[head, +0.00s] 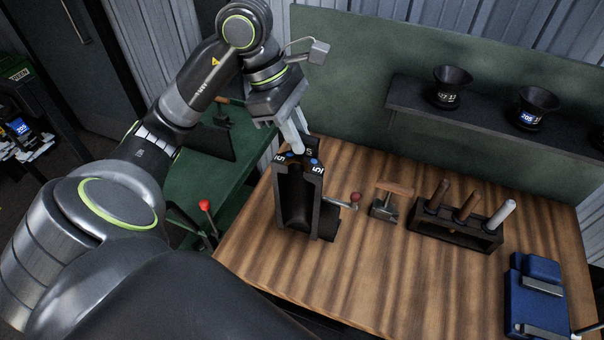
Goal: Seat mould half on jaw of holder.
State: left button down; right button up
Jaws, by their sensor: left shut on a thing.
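My left gripper (294,146) comes down from above, shut on the top of a dark mould half (295,197). The mould half is upright, with a hollow half-round cavity facing the camera, and blue spots and white markings at its top. The dark holder (328,220) is at the mould half's right side, with a crank ending in a red knob (355,197). The mould half and holder overlap in this view, so I cannot tell whether they touch or a gap is left. My right gripper is not in view.
On the wooden bench (370,285), right of the holder, are a small wooden-handled tool (384,207), a dark rack (455,233) with three upright handles, and a blue block-like device (535,290). The bench front is clear.

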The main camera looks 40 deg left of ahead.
pick_arm(q)
jog(key=shift+r+p, duration=1.55)
jog(key=shift+r, duration=0.25)
